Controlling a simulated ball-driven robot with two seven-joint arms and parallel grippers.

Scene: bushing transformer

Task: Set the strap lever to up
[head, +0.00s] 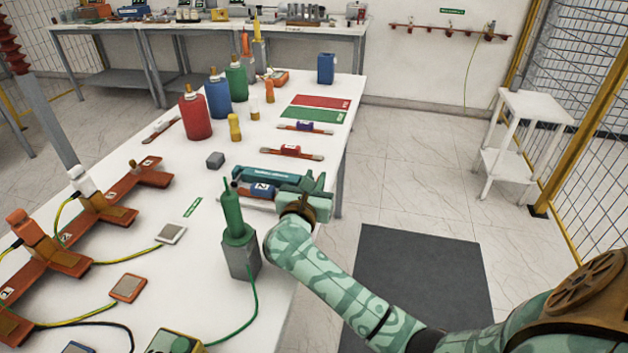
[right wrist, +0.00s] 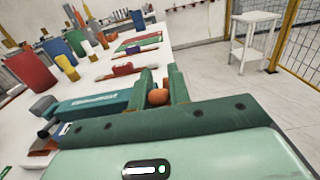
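My right gripper (head: 313,184) is at the right edge of the table, beside a teal unit (head: 262,174) with a white label. It also shows in the right wrist view (right wrist: 159,84). Its two fingers stand apart, and a round orange knob (right wrist: 158,97) shows in the gap between them. I cannot tell whether they press on it. I see no shaft under the knob, and cannot tell whether it is the strap lever's. In the head view the knob is hidden. A blue cylinder marked 2 (head: 262,190) lies just left of the gripper. My left gripper is out of view.
A green tool in a grey block (head: 241,255) stands close to my right forearm. Orange fixtures (head: 95,214) line the left. The floor right of the table is open up to a white step stool (head: 520,140).

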